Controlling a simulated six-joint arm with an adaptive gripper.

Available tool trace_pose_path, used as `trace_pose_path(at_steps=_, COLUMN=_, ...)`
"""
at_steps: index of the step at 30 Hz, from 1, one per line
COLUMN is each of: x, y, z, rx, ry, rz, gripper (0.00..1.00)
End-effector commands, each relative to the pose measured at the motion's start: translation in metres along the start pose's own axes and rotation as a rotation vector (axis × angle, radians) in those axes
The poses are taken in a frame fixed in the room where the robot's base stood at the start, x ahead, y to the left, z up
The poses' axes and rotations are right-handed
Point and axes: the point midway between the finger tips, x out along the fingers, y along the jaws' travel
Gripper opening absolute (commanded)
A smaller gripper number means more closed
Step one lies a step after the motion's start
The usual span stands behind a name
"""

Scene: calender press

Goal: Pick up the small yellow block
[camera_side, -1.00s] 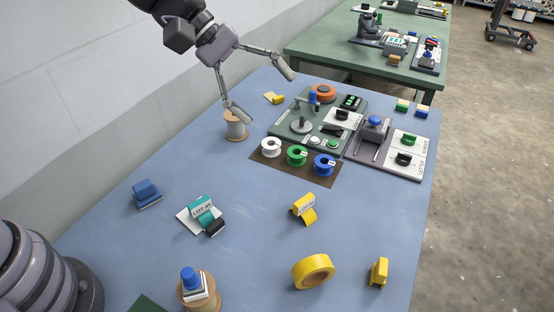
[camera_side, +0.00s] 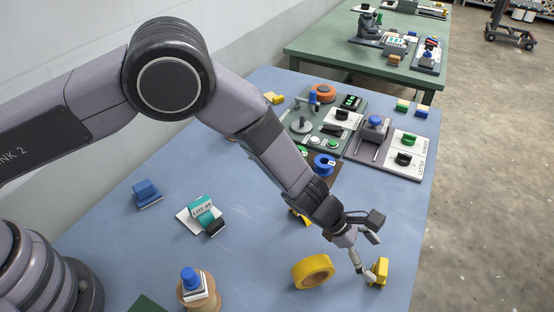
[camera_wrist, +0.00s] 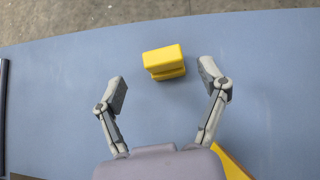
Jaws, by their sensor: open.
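The small yellow block (camera_side: 381,270) stands near the front right edge of the blue table in the side view. In the wrist view the yellow block (camera_wrist: 164,61) lies ahead of my fingertips, centred a little to the right of the midpoint between them. My gripper (camera_side: 373,256) is open and empty, close to the block; one finger partly overlaps it in the side view. In the wrist view my gripper (camera_wrist: 163,84) has its two fingers spread wide, apart from the block on both sides.
A yellow tape roll (camera_side: 312,271) stands just left of my gripper. A teal block (camera_side: 203,212), a blue block (camera_side: 146,192) and a wooden spool (camera_side: 197,291) sit farther left. The press (camera_side: 318,128) is behind. The table edge lies just beyond the block.

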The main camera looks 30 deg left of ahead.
Motion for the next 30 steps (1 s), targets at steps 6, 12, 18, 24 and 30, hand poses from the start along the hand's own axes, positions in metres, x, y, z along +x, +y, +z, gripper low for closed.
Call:
trace_pose_path(at_steps=6, x=0.018, y=-0.001, z=0.000, rx=0.001, ry=0.000, rz=-0.001, gripper=0.74)
trace_pose_path(at_steps=12, x=0.048, y=-0.005, z=-0.003, rx=0.003, ry=0.000, rz=-0.002, gripper=0.74)
trace_pose_path(at_steps=18, x=0.064, y=-0.004, z=-0.002, rx=0.002, ry=0.000, rz=0.000, gripper=0.74)
trace_pose_path(at_steps=24, x=0.065, y=-0.004, z=-0.002, rx=0.001, ry=0.000, rz=0.000, gripper=0.74)
trace_pose_path(at_steps=30, x=0.065, y=-0.004, z=-0.002, rx=0.001, ry=0.000, rz=0.000, gripper=0.53)
